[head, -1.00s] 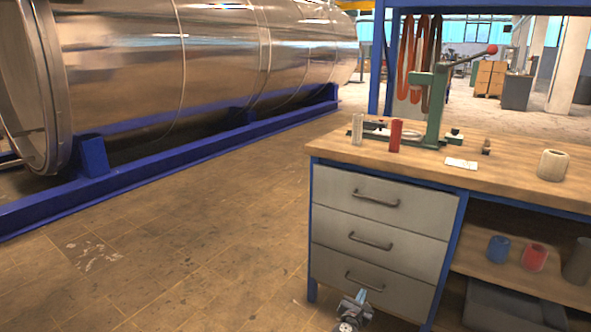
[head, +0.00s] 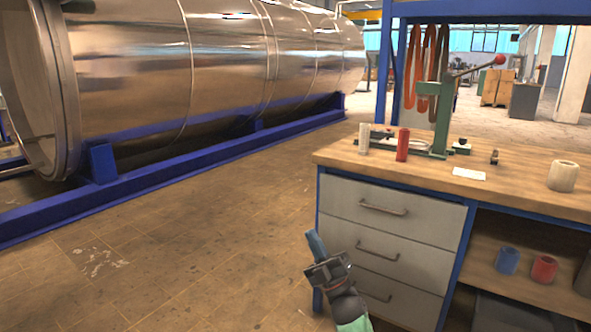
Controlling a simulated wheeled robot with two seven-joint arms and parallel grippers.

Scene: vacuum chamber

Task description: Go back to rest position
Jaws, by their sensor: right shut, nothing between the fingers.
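My right gripper (head: 316,246) shows low in the head view, in front of the left edge of the workbench drawers (head: 388,248). It is shut and empty, its fingers pointing up and to the left. Part of my right arm is behind it at the bottom edge. The gripper hides part of the bench's front left leg and the lower drawers. My left gripper is not in view.
The wooden bench top (head: 400,175) holds a red cylinder (head: 402,145), a pale cylinder (head: 364,139), a green lever press (head: 443,115) and a beige roll (head: 563,176). A large metal chamber (head: 130,85) lies on a blue frame at left. The floor (head: 180,250) between is clear.

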